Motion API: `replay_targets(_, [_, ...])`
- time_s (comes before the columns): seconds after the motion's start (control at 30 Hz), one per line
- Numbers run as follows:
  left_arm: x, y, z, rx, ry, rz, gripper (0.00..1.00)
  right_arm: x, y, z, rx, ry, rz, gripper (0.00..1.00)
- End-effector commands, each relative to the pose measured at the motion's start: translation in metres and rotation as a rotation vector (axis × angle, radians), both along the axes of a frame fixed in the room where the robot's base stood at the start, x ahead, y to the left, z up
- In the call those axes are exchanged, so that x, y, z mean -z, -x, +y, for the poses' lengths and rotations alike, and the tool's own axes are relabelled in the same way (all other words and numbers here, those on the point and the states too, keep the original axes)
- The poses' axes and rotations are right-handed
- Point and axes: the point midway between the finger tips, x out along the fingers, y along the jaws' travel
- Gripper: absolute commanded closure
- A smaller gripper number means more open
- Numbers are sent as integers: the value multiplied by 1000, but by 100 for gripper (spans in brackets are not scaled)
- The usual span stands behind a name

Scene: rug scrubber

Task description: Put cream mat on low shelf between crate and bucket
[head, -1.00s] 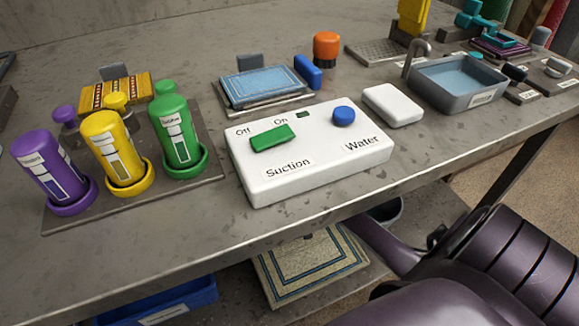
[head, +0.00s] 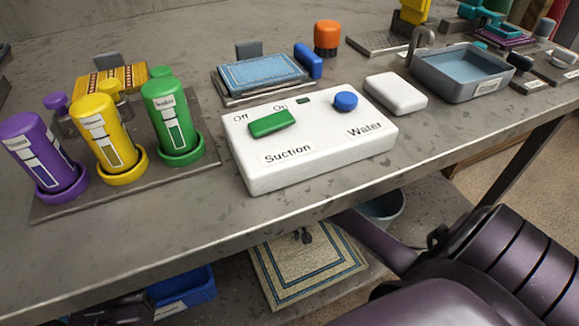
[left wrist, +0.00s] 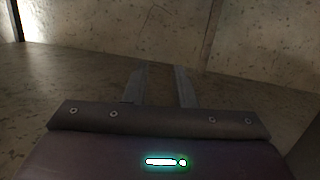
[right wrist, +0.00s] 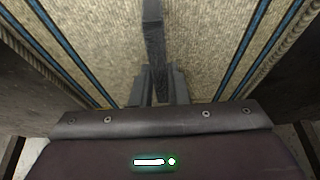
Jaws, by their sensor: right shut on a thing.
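The cream mat (head: 290,285) with blue border lines is under the table edge, between the blue crate (head: 188,290) and the grey bucket (head: 387,207). It lies at or just over the grey low shelf (head: 235,300); I cannot tell whether it touches. The table hides its far part. My right gripper (head: 303,236) is over the mat, and its fingers (right wrist: 157,85) are shut on a grey upright piece at the mat (right wrist: 95,40).
The tabletop (head: 190,215) overhangs the shelf. On it are a white Suction/Water panel (head: 310,145), purple, yellow and green bottles (head: 105,130), a blue mat on a stand (head: 262,75), and a water basin (head: 460,72). My right arm reaches under the table edge.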

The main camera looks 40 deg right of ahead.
Motion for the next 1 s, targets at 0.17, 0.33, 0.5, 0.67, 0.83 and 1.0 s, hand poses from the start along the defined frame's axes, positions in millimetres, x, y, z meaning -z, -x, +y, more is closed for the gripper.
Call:
replay_targets(0.17, [-2, 0, 0, 0, 3, -6, 77, -1, -1, 0, 1, 0, -3, 100])
replay_targets(0.33, [-2, 0, 0, 0, 4, -8, 77, 0, -1, 0, 1, 0, -3, 100])
replay_targets(0.5, [-4, -1, 0, -1, 6, -14, 77, 1, 0, 0, 0, 0, 0, 69])
replay_targets(0.67, [-4, -1, 0, -1, 6, -14, 77, 1, 0, 0, 0, 0, 0, 64])
replay_targets(0.83, [-2, -1, 0, -1, 3, -6, 77, 1, 0, 0, 0, 0, 0, 64])
replay_targets(1.0, [13, 4, 1, 2, -23, 57, 77, -4, 2, 0, 1, 0, 0, 64])
